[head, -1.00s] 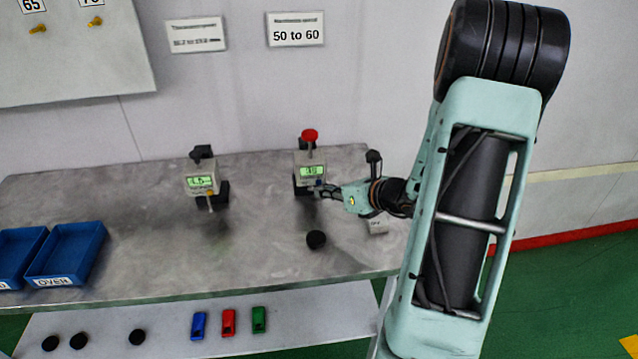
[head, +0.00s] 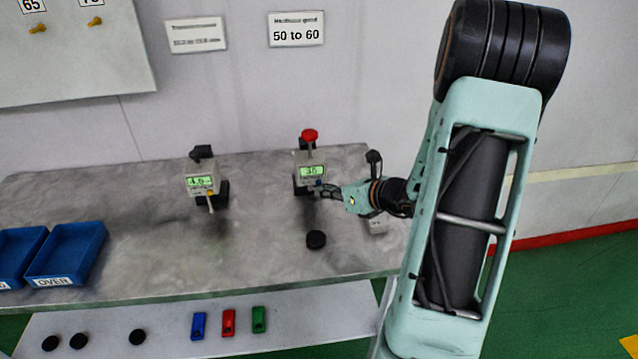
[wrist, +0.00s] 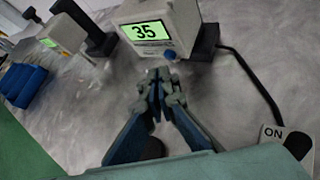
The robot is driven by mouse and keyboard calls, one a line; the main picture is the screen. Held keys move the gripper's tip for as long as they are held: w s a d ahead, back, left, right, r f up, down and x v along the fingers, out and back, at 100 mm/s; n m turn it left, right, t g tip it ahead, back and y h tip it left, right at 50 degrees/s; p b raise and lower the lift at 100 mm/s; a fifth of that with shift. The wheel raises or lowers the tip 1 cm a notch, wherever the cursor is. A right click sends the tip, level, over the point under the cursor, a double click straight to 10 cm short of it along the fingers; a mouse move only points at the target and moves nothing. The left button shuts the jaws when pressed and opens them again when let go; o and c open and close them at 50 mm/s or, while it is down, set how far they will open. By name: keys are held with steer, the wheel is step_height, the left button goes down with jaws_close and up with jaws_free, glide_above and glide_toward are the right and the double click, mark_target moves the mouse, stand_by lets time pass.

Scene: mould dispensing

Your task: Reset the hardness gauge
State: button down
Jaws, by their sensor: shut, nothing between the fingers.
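The hardness gauge (head: 310,173) stands at the back of the metal table, with a red knob (head: 309,135) on top. Its green display reads 35 in the wrist view (wrist: 146,32). My gripper (head: 318,192) is at the gauge's lower front right.
Another gauge (head: 202,184) stands to the left. A black disc (head: 316,240) lies in front of the hardness gauge. Blue bins (head: 68,252) stand at the left. An ON label (wrist: 272,134) and a black cable (wrist: 250,75) are at the right in the wrist view.

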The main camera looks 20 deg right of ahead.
steer(key=shift+w, duration=0.1)
steer(key=shift+w+d, duration=0.1)
steer(key=shift+w, duration=0.25)
steer(key=shift+w+d, duration=0.1)
steer(key=shift+w, duration=0.25)
stand_by(0.8)
steer(key=shift+s, duration=0.1)
steer(key=shift+s+a, duration=0.2)
steer(key=shift+s, duration=0.5)
steer(key=shift+s+a+b, duration=0.2)
steer(key=shift+s+a, duration=0.05)
steer(key=shift+s, duration=0.55)
steer(key=shift+s+a+b, duration=0.2)
steer(key=shift+s+b, duration=0.05)
steer(key=shift+s, duration=0.55)
steer(key=shift+s+a+b, duration=0.2)
steer(key=shift+s+a, duration=0.05)
steer(key=shift+s, duration=0.55)
steer(key=shift+a, duration=0.1)
